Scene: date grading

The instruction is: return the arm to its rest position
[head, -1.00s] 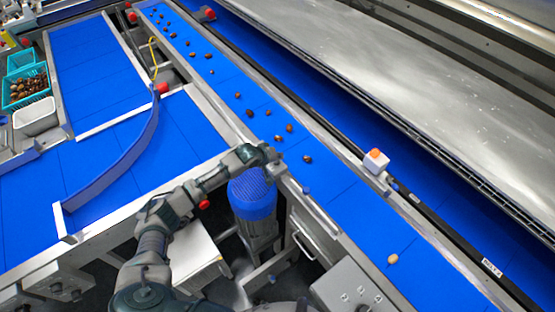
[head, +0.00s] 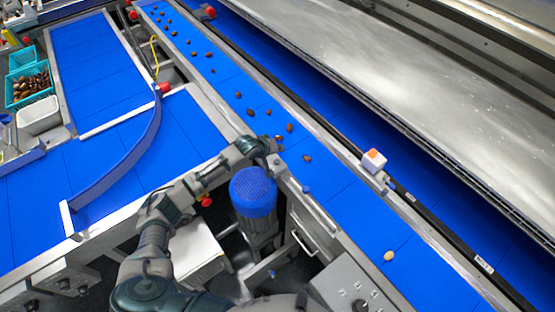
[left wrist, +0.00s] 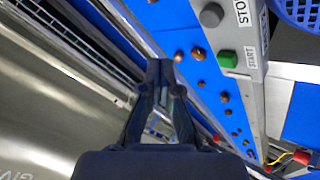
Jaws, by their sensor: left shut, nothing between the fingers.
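My left arm (head: 155,245) comes up from the bottom of the head view and bends right. Several brown dates (head: 289,128) lie spaced along the belt (head: 345,195); some also show in the left wrist view (left wrist: 198,54). A paler date (head: 389,255) lies alone nearer the front. My right gripper is not in view.
A rail with a white-and-orange box (head: 374,160) runs along the belt's far side. A green START button (left wrist: 228,59) and a dark STOP button (left wrist: 211,14) sit on the belt's edge. Teal crates (head: 28,86) and a curved blue guide (head: 125,160) are at left.

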